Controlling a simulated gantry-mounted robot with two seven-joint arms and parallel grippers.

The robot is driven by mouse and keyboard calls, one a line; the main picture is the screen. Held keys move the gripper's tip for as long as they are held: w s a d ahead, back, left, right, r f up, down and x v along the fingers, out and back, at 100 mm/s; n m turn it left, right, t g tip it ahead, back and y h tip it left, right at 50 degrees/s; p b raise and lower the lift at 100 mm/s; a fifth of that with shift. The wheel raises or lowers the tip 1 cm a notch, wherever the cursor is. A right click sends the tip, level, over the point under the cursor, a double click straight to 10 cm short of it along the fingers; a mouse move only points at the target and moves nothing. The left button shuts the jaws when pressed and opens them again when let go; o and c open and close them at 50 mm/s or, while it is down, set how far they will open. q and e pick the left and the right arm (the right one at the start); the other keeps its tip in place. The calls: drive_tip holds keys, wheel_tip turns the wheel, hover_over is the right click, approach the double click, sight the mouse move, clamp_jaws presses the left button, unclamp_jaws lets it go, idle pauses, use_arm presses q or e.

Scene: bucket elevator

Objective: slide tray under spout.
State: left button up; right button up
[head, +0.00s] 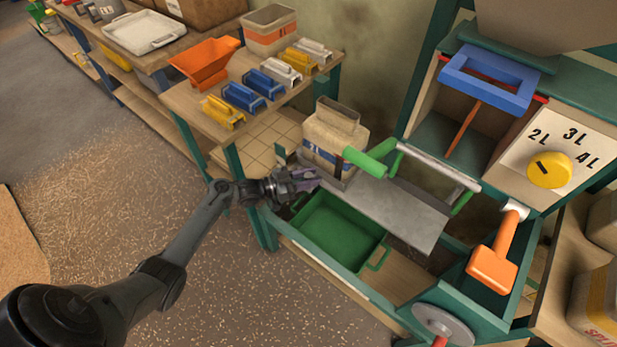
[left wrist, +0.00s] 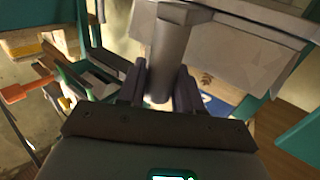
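A green tray (head: 338,232) with a loop handle at its right end sits in the teal frame's lower bay, partly below a grey metal plate (head: 395,205). My left gripper (head: 312,180) is at the plate's left end, just above the tray's far left corner. In the left wrist view its two fingers (left wrist: 160,92) stand apart on either side of a grey bar (left wrist: 172,50). I cannot tell whether they press on it. The spout is not clearly identifiable. My right gripper is not in view.
A beige bag-like container (head: 335,140) stands close behind my left gripper. A green-gripped lever (head: 370,162) crosses above the plate. An orange-handled lever (head: 493,268) and a yellow dial (head: 549,170) are at the right. The floor at the left is clear.

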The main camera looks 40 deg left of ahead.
use_arm(q)
clamp_jaws()
drive_tip(key=shift+d+r+p, duration=0.15)
drive_tip(key=shift+d+p, duration=0.3)
drive_tip(key=shift+d, duration=0.15)
drive_tip(key=d+p, duration=0.6)
drive_tip(key=d, duration=2.3)
drive_tip(key=shift+w+p, duration=0.25)
drive_tip(key=shift+p, duration=0.05)
